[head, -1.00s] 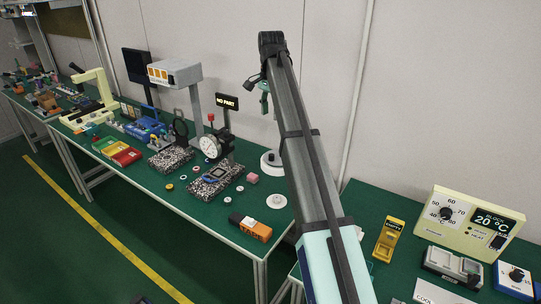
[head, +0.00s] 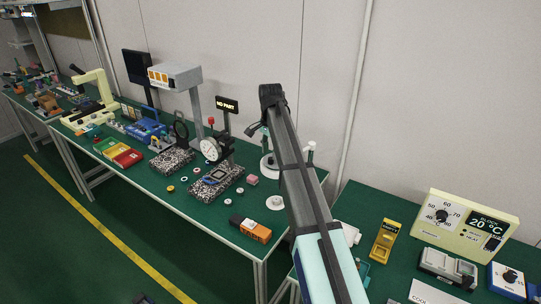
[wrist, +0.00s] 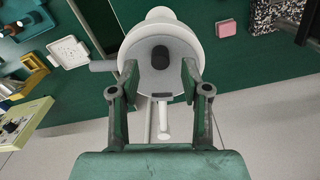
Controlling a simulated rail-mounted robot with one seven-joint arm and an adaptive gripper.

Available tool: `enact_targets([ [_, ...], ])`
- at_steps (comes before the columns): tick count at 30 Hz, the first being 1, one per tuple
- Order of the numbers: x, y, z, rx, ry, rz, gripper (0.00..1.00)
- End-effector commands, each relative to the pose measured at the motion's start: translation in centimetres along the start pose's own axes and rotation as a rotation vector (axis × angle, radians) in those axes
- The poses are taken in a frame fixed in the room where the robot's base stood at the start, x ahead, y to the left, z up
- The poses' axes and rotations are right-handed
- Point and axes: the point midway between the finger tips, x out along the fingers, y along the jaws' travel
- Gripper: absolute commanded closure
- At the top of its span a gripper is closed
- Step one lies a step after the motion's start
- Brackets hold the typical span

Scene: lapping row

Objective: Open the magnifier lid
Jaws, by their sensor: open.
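In the wrist view, a round grey disc (wrist: 146,78) with a white rim faces me; it looks like the magnifier lid, though I cannot be sure. It carries a dark oval knob (wrist: 160,55) and a small dark piece at its near edge. A pale stem sticks out below it. My gripper (wrist: 160,68) is open, with one finger on each side of the disc in the picture; I cannot tell whether either touches. In the head view, a white round base (head: 267,166) stands at the bench's back right, partly hidden by my arm. No gap under the disc shows.
A yellow holder (head: 385,241) and a cream temperature unit (head: 468,225) stand on the right bench. A gap separates the benches.

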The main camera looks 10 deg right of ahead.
Motion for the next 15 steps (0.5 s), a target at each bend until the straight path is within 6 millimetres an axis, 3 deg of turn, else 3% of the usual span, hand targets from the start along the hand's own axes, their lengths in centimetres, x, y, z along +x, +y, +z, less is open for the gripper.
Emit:
enact_targets([
  [6,2.5,0.1,0.0,0.0,-0.001,0.001,0.53],
  [15,3.3,0.0,0.0,0.0,0.0,-0.001,0.53],
])
